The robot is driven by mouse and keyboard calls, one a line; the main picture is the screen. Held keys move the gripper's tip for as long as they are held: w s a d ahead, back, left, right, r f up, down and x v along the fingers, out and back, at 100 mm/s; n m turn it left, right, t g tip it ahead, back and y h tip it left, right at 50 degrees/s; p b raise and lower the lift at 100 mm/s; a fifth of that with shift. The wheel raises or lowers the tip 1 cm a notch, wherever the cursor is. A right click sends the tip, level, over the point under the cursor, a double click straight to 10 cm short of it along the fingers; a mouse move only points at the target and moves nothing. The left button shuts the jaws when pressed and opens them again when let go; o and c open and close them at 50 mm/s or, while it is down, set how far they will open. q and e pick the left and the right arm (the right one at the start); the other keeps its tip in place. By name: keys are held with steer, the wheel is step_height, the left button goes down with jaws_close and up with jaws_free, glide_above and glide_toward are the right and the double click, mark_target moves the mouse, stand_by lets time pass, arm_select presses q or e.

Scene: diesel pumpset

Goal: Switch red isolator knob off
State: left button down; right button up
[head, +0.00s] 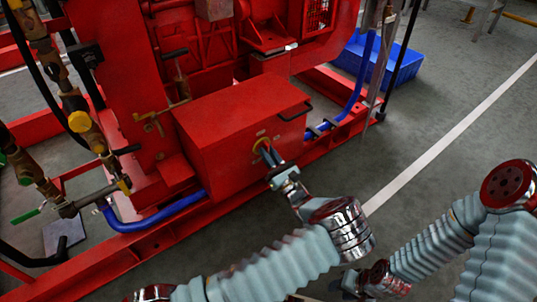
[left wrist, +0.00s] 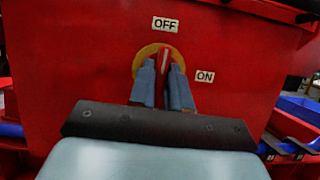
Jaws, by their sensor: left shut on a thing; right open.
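The red isolator knob (left wrist: 165,62) sits on a round yellow plate on the front of a red box (head: 240,125). A white OFF label (left wrist: 165,24) is above the knob and a white ON label (left wrist: 205,76) is to its lower right. The white mark on the knob points nearly straight up, toward OFF. My left gripper (head: 265,150) is shut on the knob, with a blue-grey finger on each side of it in the left wrist view (left wrist: 166,80). My right gripper (head: 338,287) is open and empty at the bottom of the head view, away from the box, partly cut off.
The red pumpset frame (head: 160,245) runs along the floor below the box. A blue hose (head: 160,222) lies on it at the left. Brass valves and pipes (head: 78,120) stand at the far left. A blue crate (head: 405,65) is behind; the grey floor at right is clear.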

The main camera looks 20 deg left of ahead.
arm_select(q)
steer(key=shift+d, duration=0.1)
steer(key=c, duration=1.2)
jaws_free()
steer(key=shift+o, duration=0.2)
steer(key=v, duration=1.3)
steer(key=shift+s+d+f, duration=0.2)
steer(key=shift+d+f, duration=0.05)
steer(key=shift+f, duration=0.05)
steer(key=shift+r, duration=0.1)
